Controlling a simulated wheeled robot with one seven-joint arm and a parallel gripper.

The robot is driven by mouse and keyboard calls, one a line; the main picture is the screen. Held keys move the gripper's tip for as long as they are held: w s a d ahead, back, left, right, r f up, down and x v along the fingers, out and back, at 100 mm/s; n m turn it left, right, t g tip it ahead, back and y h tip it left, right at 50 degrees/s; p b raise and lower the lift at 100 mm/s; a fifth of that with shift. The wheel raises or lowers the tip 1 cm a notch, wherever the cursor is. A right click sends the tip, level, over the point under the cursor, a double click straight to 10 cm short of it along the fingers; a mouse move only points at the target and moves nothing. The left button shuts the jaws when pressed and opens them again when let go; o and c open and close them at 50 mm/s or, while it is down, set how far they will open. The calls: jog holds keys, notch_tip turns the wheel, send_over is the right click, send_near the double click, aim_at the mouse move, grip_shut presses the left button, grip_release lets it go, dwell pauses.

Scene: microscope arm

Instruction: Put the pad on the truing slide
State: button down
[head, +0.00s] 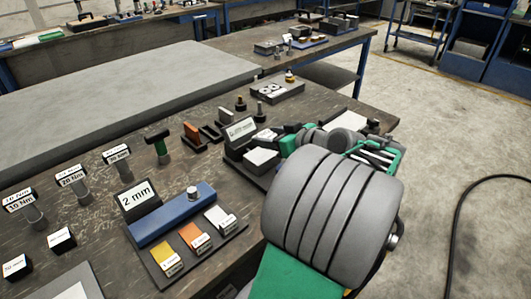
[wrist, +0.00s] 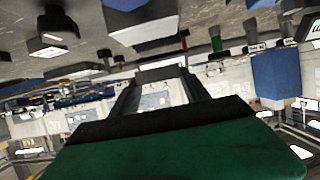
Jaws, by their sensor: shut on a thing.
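My gripper (head: 274,136) is low over the right part of the dark workbench, beside a small stand with a white label plate (head: 241,129). In the wrist view its two dark fingers (wrist: 162,78) reach forward, with a thin grey piece (wrist: 162,73) across their tips. The gripper is shut on this piece, which I take to be the pad; its shape is mostly hidden. A pale block (head: 261,158) sits in front of the label plate, close to the gripper. I cannot tell for certain which part is the truing slide, nor whether the held piece touches anything.
A blue block with a "2 mm" sign (head: 138,197) and yellow, orange and white plates (head: 195,237) stand at front. Torque tools (head: 73,181) stand at left. A black-and-green T-handle (head: 158,145) and small fixtures (head: 200,134) stand left of the gripper. A grey slab (head: 110,105) lies behind.

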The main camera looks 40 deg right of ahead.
aim_at(266, 155)
jog(key=shift+w+d+f, duration=0.15)
jog(key=shift+w+f, duration=0.65)
jog(key=shift+f, duration=0.05)
jog(key=shift+w+d+f, duration=0.1)
jog(key=shift+w+f, duration=0.05)
jog(key=shift+f, duration=0.8)
jog(key=shift+w+f, duration=0.15)
jog(key=shift+f, duration=0.75)
jog(key=shift+f+b, duration=0.25)
jog(key=shift+b, duration=0.2)
jog(key=c, duration=0.5)
grip_release()
jog(key=shift+r, duration=0.1)
